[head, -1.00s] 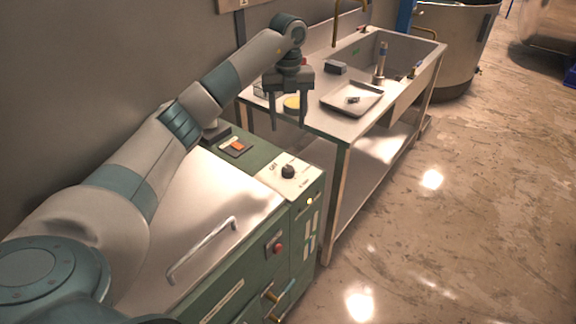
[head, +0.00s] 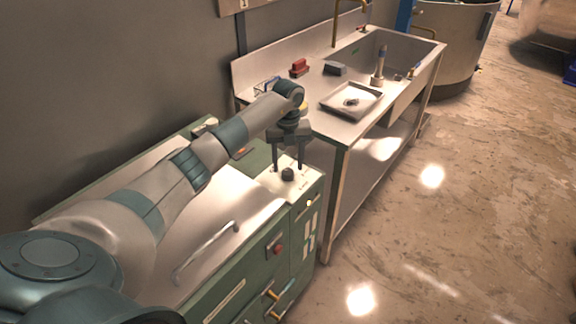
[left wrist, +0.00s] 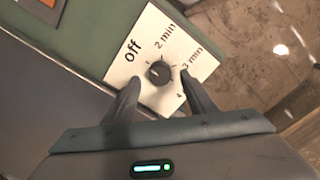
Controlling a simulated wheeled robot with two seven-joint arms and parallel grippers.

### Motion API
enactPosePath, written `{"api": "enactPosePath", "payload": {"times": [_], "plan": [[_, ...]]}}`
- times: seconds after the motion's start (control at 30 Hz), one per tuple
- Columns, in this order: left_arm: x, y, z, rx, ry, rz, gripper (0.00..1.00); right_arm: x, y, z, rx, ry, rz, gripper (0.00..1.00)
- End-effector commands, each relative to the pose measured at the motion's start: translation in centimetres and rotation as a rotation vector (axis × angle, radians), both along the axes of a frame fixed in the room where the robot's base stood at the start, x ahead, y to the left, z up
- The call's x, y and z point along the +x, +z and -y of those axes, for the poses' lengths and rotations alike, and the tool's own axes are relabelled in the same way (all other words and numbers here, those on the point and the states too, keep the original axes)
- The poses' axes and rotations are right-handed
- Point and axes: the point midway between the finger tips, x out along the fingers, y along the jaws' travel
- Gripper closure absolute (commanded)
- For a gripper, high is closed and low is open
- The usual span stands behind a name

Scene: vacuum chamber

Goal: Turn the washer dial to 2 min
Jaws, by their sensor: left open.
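The washer dial (head: 288,174) is a small black knob on a pale panel (head: 270,181) at the right end of the green washer top. In the left wrist view the dial (left wrist: 159,73) sits among the printed labels "Off", "2 min" and "3 min". Which label it points to is too small to tell. My left gripper (head: 288,163) is open above the panel, with its fingers pointing down. In the left wrist view the fingertips (left wrist: 160,80) stand on either side of the dial, apart from it. My right gripper is not in view.
The washer's metal lid with a bar handle (head: 205,252) lies below my left arm. A red button (head: 278,248) is on the washer front. A steel sink table (head: 340,130) with a tray (head: 352,113) and a red block (head: 299,66) stands behind. Floor on the right is clear.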

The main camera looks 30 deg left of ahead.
Motion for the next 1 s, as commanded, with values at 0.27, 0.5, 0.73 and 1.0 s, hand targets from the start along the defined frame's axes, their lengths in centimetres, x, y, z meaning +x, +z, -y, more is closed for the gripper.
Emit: {"api": "enactPosePath", "payload": {"times": [0.27,0.5,0.73,1.0], "plan": [[0.0,-2.6,0.0,-0.001,0.001,0.0,0.49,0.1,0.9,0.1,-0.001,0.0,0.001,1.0],[0.0,-3.0,0.0,-0.001,0.0,0.0,0.49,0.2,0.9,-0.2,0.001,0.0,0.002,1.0],[0.0,-3.0,0.0,-0.001,0.0,0.001,0.73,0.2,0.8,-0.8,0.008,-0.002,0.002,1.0],[0.0,-3.0,0.0,-0.001,-0.003,0.001,0.9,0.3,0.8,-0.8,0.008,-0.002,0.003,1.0]]}}
